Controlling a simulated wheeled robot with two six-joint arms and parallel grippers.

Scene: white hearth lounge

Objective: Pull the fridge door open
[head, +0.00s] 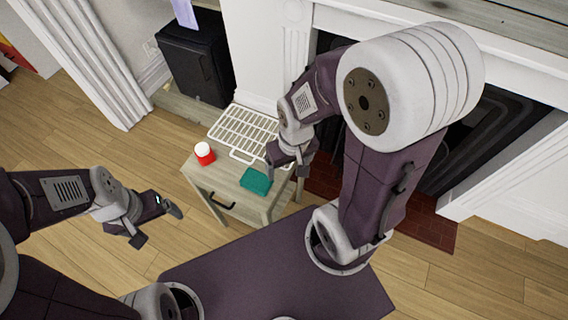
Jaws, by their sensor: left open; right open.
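A black box-shaped cabinet (190,62) stands on the floor against the wall at the upper left. It may be the fridge, but no door handle can be made out and I cannot tell which side is its door. It looks closed. My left gripper (158,226) is open and empty above the wooden floor at the lower left, well apart from the cabinet. My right gripper (285,171) is open over the right side of a small wooden table, close to a teal block. I cannot tell whether it touches anything there.
The small table (202,181) has a dark drawer handle (222,201). On it are a red bottle with white cap (204,154), a white wire rack (243,131) and the teal block (256,181). A white fireplace surround (512,185) stands at right. Floor at left is clear.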

